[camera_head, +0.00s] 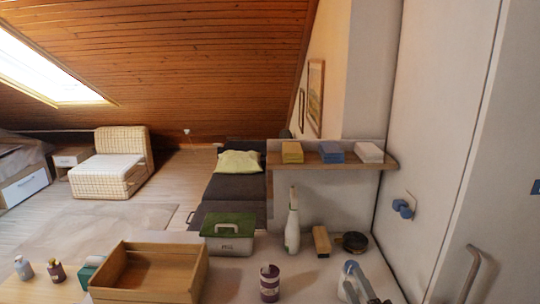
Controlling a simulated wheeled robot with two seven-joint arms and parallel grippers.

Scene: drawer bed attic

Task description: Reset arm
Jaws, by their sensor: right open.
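My right gripper (360,284) shows at the bottom edge, right of centre, over the front of the white tabletop (240,277). It is open and nothing shows between its fingers. The lower part of it and my arm are cut off by the picture edge. My left gripper is not in view.
An open wooden box (150,270), a green-lidded case (228,234), a white spray bottle (292,222), a wooden-backed brush (321,241) and a dark round object (354,242) stand around. Small bottles (56,270) are at left. A shelf (330,161) holds coloured stacks. A white wall closes the right.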

